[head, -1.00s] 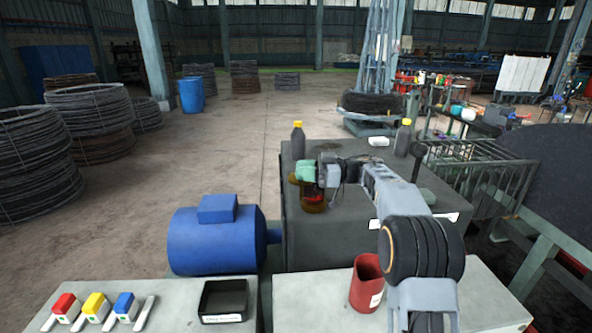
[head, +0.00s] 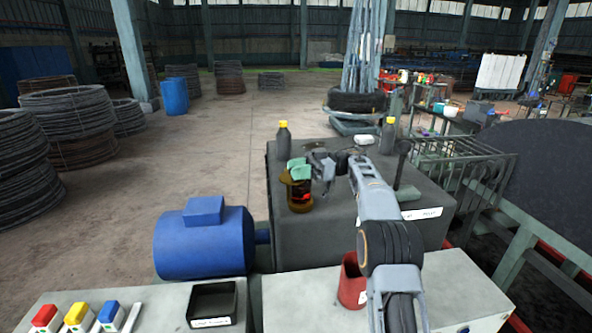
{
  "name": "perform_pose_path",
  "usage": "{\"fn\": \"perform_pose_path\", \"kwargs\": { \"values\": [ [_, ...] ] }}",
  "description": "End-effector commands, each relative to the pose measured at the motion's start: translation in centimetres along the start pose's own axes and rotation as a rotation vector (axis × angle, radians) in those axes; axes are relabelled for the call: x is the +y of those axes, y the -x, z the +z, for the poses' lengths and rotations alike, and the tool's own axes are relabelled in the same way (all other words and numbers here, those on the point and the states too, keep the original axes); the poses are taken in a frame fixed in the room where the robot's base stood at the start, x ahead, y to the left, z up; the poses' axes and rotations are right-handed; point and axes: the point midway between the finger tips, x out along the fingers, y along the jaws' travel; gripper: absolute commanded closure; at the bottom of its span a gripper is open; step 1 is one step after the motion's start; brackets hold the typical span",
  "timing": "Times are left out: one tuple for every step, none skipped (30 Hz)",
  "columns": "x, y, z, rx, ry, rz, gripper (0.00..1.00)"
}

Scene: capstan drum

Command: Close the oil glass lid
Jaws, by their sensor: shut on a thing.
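The oil glass (head: 300,196) is a small amber, brownish cup with red showing inside. It stands at the front left of the top of the dark grey machine housing. Its brownish lid (head: 286,177) shows at the glass's upper left, partly hidden by my gripper. My gripper (head: 299,169), with pale green fingers, reaches in from the right over the top of the glass. It is shut at the lid; the exact contact and the lid's tilt are too small to tell.
Dark bottles with yellow caps stand behind on the housing, one at left (head: 284,140) and one at right (head: 388,137). A blue motor (head: 203,243) is at front left. A red cup (head: 352,280) and a black tray (head: 212,304) are nearer. A lever (head: 402,165) stands at right.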

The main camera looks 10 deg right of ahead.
Motion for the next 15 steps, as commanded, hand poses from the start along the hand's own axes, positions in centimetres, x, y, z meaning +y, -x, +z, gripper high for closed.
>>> {"fn": "perform_pose_path", "kwargs": {
  "values": [
    [0.00, 0.04, -0.06, 0.002, 0.001, 0.002, 1.00],
    [0.01, 0.04, -0.07, 0.002, 0.001, 0.002, 1.00],
    [0.01, 0.03, -0.07, 0.002, 0.001, 0.002, 1.00],
    [0.01, 0.02, -0.08, 0.002, 0.001, 0.002, 0.68],
    [0.00, 0.01, -0.08, 0.003, 0.001, 0.001, 0.65],
    [0.00, 0.00, -0.08, 0.002, 0.001, 0.001, 0.61],
    [0.00, -0.01, -0.08, 0.002, 0.001, 0.001, 0.59],
    [0.00, -0.03, -0.08, 0.002, 0.001, 0.001, 0.56],
    [0.00, -0.05, -0.07, 0.002, 0.001, 0.000, 0.52],
    [0.00, -0.06, -0.07, 0.002, 0.001, 0.000, 0.49],
    [0.00, -0.07, -0.07, 0.002, 0.001, 0.000, 0.46],
    [0.00, -0.09, -0.06, 0.002, 0.001, 0.000, 0.46],
    [0.00, -0.09, -0.07, 0.002, 0.001, 0.000, 0.46],
    [0.00, -0.10, -0.06, 0.002, 0.001, 0.000, 0.46],
    [0.00, -0.10, -0.06, 0.001, 0.001, 0.000, 0.46]
  ]
}}
